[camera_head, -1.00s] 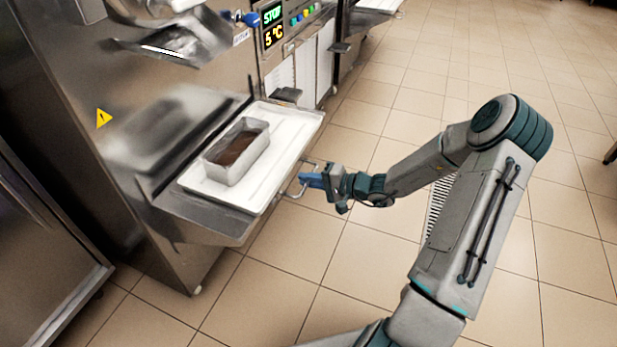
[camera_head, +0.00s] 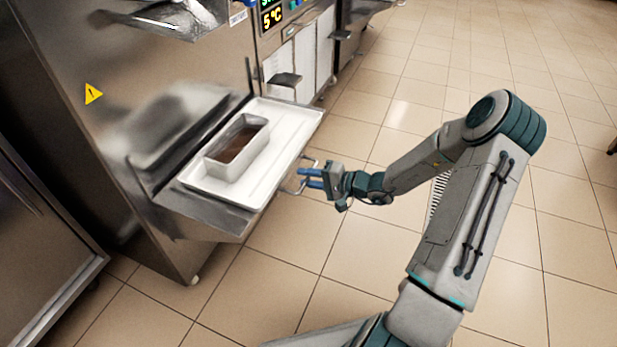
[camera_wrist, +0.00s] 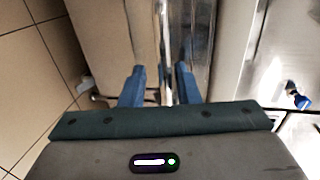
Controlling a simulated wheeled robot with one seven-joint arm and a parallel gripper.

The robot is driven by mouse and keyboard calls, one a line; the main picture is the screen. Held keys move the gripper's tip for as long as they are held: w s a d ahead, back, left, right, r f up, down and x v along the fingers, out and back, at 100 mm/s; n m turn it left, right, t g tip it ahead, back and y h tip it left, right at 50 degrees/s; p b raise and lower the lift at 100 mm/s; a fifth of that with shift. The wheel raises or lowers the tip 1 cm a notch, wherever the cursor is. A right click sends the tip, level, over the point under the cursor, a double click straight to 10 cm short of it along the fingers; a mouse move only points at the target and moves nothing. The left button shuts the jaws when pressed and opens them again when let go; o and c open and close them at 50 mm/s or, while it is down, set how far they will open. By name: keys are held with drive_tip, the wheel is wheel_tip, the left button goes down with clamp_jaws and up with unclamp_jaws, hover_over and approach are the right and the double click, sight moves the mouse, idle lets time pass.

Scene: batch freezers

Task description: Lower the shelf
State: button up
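The metal shelf (camera_head: 205,222) juts out from the front of the steel freezer. It carries a white tray (camera_head: 272,150) with a rectangular metal pan (camera_head: 252,148) of brown contents. A thin wire handle (camera_head: 290,191) sticks out from the shelf's right side. My gripper (camera_head: 311,178) is at this handle, its two blue fingers apart. In the wrist view my gripper (camera_wrist: 160,76) also shows a clear gap between the fingers, with a narrow shiny metal edge (camera_wrist: 166,60) in line with the gap. I cannot tell whether the fingers touch the handle.
The freezer (camera_head: 75,60) has a spout (camera_head: 170,20) above the shelf and a display (camera_head: 271,15) reading 5 °C. Another steel unit (camera_head: 40,250) stands at the left. Tiled floor (camera_head: 440,80) is open on the right.

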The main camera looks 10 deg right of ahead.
drive_tip(key=shift+d+r, duration=0.1)
drive_tip(key=p+v, duration=0.3)
drive_tip(key=v, duration=1)
drive_tip(key=shift+s+d+p, duration=0.2)
drive_tip(key=shift+d+p, duration=0.05)
drive_tip(key=shift+p, duration=0.1)
drive_tip(key=s+a+r+n+g+h+p, duration=0.1)
drive_tip(key=s+a+r+n+g+p, duration=0.15)
drive_tip(key=r+p, duration=0.35)
drive_tip(key=s+a+r+n+g+h+p, duration=0.1)
drive_tip(key=s+a+r+g+h+p, duration=0.2)
drive_tip(key=r, duration=0.6)
drive_tip(key=s+a+r+n+g+p, duration=0.25)
drive_tip(key=a+r+g+p, duration=0.2)
drive_tip(key=r, duration=0.25)
drive_tip(key=s+r+t+h+p, duration=0.1)
drive_tip(key=s+r+h+p, duration=0.2)
drive_tip(key=r, duration=0.6)
drive_tip(key=s+r+t+h+p, duration=0.1)
drive_tip(key=s+r+h+p, duration=0.1)
drive_tip(key=s+r+p, duration=0.2)
drive_tip(key=s+a+r+n+t+h+p, duration=0.1)
drive_tip(key=s+r+h+p, duration=0.2)
drive_tip(key=r+p, duration=0.5)
wheel_tip(320, 180, up, 6)
drive_tip(key=shift+s+r+t+h+p, duration=0.15)
drive_tip(key=shift+s+t+h+p, duration=0.2)
drive_tip(key=shift+s, duration=0.35)
